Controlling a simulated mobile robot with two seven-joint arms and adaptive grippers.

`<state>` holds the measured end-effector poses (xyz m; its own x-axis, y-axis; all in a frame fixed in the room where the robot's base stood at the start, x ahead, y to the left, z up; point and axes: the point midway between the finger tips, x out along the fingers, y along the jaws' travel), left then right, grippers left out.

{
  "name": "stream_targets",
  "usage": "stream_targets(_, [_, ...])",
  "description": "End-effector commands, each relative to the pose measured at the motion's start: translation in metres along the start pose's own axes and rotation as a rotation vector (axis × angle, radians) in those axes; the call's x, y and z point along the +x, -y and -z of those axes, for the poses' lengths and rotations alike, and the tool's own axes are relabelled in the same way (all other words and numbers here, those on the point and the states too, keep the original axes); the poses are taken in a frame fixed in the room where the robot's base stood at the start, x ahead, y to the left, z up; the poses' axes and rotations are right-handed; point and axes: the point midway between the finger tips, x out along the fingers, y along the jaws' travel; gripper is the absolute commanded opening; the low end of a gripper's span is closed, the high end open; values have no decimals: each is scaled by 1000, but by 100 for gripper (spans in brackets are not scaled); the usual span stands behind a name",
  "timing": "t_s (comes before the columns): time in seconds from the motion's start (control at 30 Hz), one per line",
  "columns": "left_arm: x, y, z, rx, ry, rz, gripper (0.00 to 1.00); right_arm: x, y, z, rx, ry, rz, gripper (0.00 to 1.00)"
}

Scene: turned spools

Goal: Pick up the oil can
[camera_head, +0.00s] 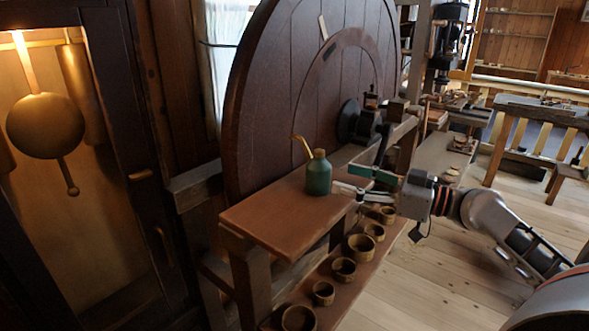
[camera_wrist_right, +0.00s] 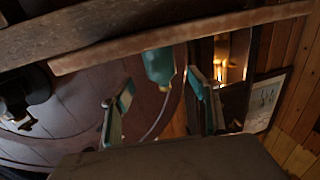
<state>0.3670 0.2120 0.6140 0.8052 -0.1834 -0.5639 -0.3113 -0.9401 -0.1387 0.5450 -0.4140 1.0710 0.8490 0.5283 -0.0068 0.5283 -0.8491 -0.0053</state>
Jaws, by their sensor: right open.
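The green oil can (camera_head: 319,177), with a thin brass spout, stands upright on the near end of the wooden bench (camera_head: 262,222). My right gripper (camera_head: 346,180) is open just to the right of the can, fingers pointing at it. In the right wrist view the picture is turned over. There the can (camera_wrist_right: 158,66) shows ahead, between the two spread fingertips of my right gripper (camera_wrist_right: 160,84), with a gap to each. I cannot tell from these views whether a finger touches it. My left gripper is not in view.
Several wooden bowls (camera_head: 344,269) stand on the lower shelf beneath the bench. A large wooden wheel (camera_head: 270,110) rises behind the can. A dark lathe head (camera_head: 362,122) sits farther along. A clock case (camera_head: 120,150) stands at left. The floor at right is mostly open.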

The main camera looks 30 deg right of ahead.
Motion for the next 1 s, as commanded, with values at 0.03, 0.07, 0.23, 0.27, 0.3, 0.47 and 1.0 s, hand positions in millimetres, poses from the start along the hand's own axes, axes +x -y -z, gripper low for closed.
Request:
stream_targets(0.03, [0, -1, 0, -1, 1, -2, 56, 0, 0, 2, -2, -2, 3, 60])
stream_targets(0.07, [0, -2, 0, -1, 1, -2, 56, 0, 0, 3, -2, -3, 4, 60])
stream_targets(0.23, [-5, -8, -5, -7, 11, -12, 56, 11, 1, 6, -3, -7, 7, 60])
stream_targets(0.27, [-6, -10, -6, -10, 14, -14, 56, 14, 1, 6, -3, -6, 7, 60])
stream_targets(0.3, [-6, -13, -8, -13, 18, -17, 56, 17, 0, 6, -2, -7, 6, 60])
stream_targets(0.47, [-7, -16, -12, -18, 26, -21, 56, 26, 1, 5, -3, -6, 5, 60])
stream_targets(1.0, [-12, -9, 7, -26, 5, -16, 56, 73, 0, 3, -2, -8, 3, 60])
